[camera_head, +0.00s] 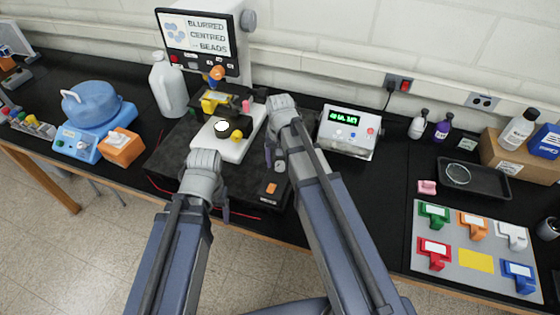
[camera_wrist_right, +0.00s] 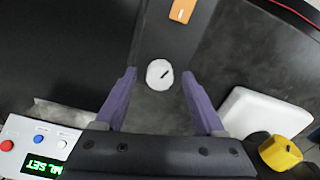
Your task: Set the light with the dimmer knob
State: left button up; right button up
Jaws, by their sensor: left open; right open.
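The dimmer knob (camera_wrist_right: 159,74) is a round white-grey dial with a dark pointer mark. It sits on a dark panel and also shows small in the head view (camera_head: 280,166). My right gripper (camera_wrist_right: 158,72) is open above the knob, with one purple finger on each side and gaps between. In the head view my right gripper (camera_head: 274,160) is partly hidden by its own wrist. The microscope (camera_head: 232,145) has a white base and a bright round light spot. The monitor (camera_head: 198,38) reads "BLURRED CENTRED BEADS". My left gripper (camera_head: 226,207) is open and empty at the panel's front.
An orange switch (camera_head: 271,188) lies in front of the knob. A control box (camera_head: 347,132) with a green display stands to the right. A white jug (camera_head: 168,85) and a blue centrifuge (camera_head: 92,103) stand left. A hook board (camera_head: 475,250) and black tray (camera_head: 485,181) are right.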

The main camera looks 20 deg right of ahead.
aim_at(280, 164)
notch_tip(280, 164, up, 7)
jog(key=p, duration=0.6)
jog(key=shift+r+p, duration=0.15)
jog(key=shift+p, duration=0.2)
